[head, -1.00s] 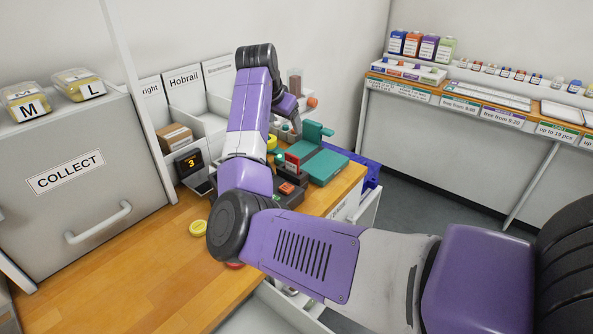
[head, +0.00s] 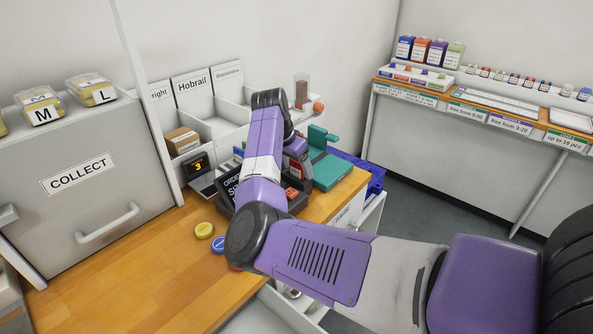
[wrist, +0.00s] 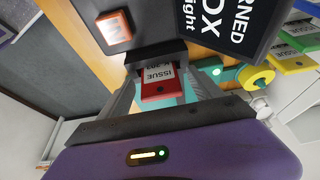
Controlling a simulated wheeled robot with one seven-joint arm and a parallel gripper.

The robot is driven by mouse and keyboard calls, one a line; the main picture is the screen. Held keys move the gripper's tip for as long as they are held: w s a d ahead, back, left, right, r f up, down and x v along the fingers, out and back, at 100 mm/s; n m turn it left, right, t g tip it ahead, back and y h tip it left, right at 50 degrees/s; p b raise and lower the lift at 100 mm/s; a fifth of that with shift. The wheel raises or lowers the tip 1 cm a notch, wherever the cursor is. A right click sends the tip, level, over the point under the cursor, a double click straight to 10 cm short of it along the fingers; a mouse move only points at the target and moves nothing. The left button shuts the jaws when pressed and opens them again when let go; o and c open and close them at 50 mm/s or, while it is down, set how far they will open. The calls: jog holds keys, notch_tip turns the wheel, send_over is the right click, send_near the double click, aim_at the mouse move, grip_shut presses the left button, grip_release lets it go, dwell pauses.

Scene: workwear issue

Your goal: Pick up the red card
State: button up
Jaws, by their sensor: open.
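In the head view my gripper (head: 297,165) is low over the back of the counter, partly hidden by my arm.
An orange block (wrist: 113,27) and a dark sign (wrist: 222,25) are close to the holder in the wrist view. A teal device (head: 325,160) stands right of my gripper. Yellow (head: 204,230) and blue discs (head: 218,244) lie on the wooden counter, whose left front is clear.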

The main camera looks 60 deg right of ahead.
jog(key=shift+f, duration=0.15)
jog(key=c, duration=1.4)
jog(key=shift+d, duration=0.1)
